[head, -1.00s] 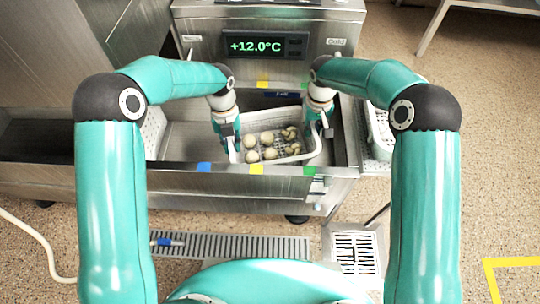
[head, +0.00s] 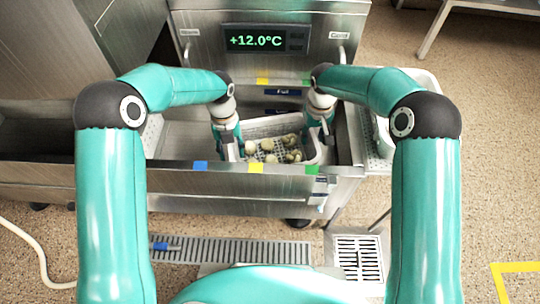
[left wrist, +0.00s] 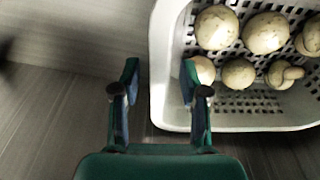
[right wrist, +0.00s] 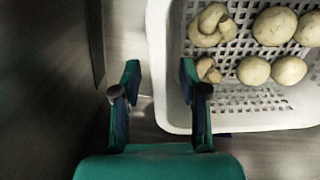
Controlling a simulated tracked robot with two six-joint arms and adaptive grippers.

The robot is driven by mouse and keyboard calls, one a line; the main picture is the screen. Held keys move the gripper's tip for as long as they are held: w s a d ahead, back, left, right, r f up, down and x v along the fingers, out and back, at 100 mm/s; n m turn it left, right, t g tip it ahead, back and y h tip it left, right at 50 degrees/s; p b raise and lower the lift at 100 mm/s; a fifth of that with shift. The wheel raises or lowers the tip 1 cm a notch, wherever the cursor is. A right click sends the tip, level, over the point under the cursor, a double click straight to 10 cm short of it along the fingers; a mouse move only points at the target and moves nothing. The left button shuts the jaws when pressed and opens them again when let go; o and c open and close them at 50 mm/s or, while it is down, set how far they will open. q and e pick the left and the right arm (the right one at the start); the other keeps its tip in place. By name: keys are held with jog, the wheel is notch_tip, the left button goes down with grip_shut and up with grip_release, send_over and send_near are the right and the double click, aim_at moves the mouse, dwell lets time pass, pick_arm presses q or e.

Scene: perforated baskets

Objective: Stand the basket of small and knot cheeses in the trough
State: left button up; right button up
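The white perforated basket (head: 284,124) sits low inside the steel trough (head: 225,168); the trough's front wall hides its near side. Whether the basket touches the trough floor is hidden.
Blue, yellow and green marks (head: 256,167) run along the trough's front edge. A display (head: 256,41) reading +12.0°C is behind it. Another white container (head: 425,82) stands to the right, outside the trough. Bare trough floor shows left of the basket.

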pick_arm(q)
jog(key=shift+r, duration=0.1)
jog(key=r, duration=0.3)
jog(key=w+r, duration=0.1)
jog(key=r, duration=0.6)
jog(key=shift+w+a+r, duration=0.15)
jog(key=shift+w+r, duration=0.05)
jog(key=shift+w, duration=0.15)
pick_arm(e)
jog(key=shift+r, duration=0.2)
pick_arm(q)
jog(key=shift+r, duration=0.55)
pick_arm(e)
notch_tip(320, 180, up, 12)
jog(key=shift+f, duration=0.25)
